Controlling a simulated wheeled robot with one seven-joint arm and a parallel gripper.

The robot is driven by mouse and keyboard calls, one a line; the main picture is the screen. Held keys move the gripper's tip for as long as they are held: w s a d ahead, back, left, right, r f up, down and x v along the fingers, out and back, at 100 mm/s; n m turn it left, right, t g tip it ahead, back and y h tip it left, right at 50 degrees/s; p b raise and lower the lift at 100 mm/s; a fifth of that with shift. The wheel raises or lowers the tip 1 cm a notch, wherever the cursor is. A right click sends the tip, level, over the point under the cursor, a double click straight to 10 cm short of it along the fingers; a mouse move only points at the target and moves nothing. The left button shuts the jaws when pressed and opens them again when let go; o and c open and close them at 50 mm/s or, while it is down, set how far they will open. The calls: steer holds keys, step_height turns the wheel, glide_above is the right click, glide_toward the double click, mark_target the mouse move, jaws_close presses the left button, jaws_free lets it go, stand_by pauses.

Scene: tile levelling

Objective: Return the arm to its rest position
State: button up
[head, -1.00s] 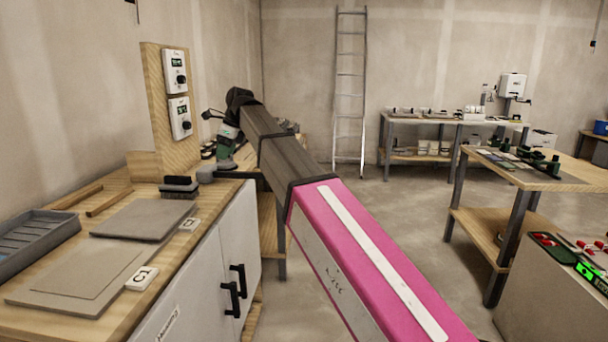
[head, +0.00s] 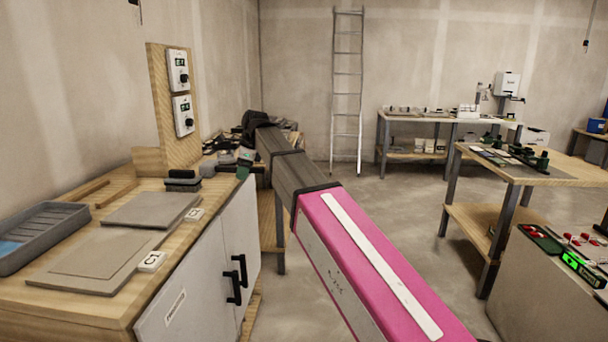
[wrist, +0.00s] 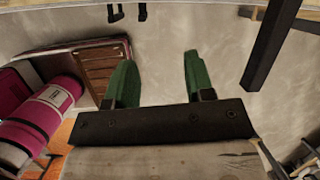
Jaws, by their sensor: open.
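My arm, with its pink link and grey-brown link, stretches forward from the lower right in the head view. Its far end is beside the right edge of the wooden workbench (head: 75,302). A small green part of my gripper (head: 245,158) shows there, mostly hidden by the arm and too small to read. In the wrist view my gripper (wrist: 158,82) has two green fingers well apart, with nothing between them. Bare concrete floor (wrist: 160,55) shows beyond the fingers.
The workbench holds grey tiles (head: 150,209), a grey tray (head: 45,235) and dark blocks (head: 183,181). Its cabinet handles (head: 238,277) face the aisle. Another table (head: 535,170) and a grey cabinet with a control panel stand right. A ladder (head: 347,90) leans at the back wall.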

steer(key=s+d+f+n+h, duration=0.25)
steer(key=d+f+n, duration=0.55)
steer(key=d+f, duration=1.5)
steer(key=s+d+f+n+h, duration=0.1)
steer(key=s+d+f+n, duration=0.7)
steer(key=s+d+f, duration=0.6)
step_height(320, 180, down, 3)
steer(key=d, duration=0.2)
steer(key=shift+s+d+n+g, duration=0.3)
steer(key=shift+s+d+n, duration=0.05)
steer(key=shift+s+n, duration=0.05)
